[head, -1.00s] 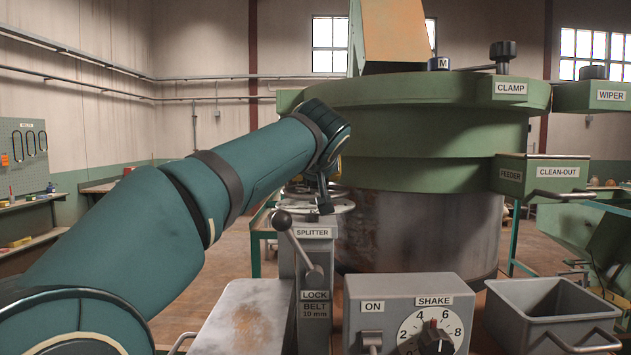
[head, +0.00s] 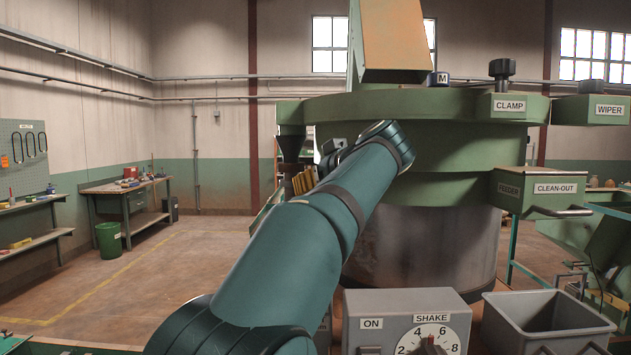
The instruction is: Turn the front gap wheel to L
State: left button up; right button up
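My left arm (head: 290,235) comes in from the bottom and reaches up and away to the front of the green bowl machine (head: 440,150). My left gripper is hidden behind the end of the arm, so its fingers do not show. My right gripper is out of view. No wheel can be made out clearly as the front gap wheel; the area behind my arm is covered. A small dark blue knob (head: 438,79) marked M stands on the bowl's top rim.
A grey control box (head: 400,305) with ON and SHAKE labels stands in front. A grey bin (head: 530,310) is to its right. CLAMP (head: 509,106), WIPER and CLEAN-OUT parts project at right. A workbench (head: 125,195) and green bucket (head: 108,240) stand far left; floor there is open.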

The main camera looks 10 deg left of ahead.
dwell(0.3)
pick_arm(q)
jog(key=o, duration=0.8)
jog(key=shift+f, duration=0.1)
jog(key=o, duration=0.4)
jog(key=shift+s+a, duration=0.15)
jog(key=shift+r, duration=0.2)
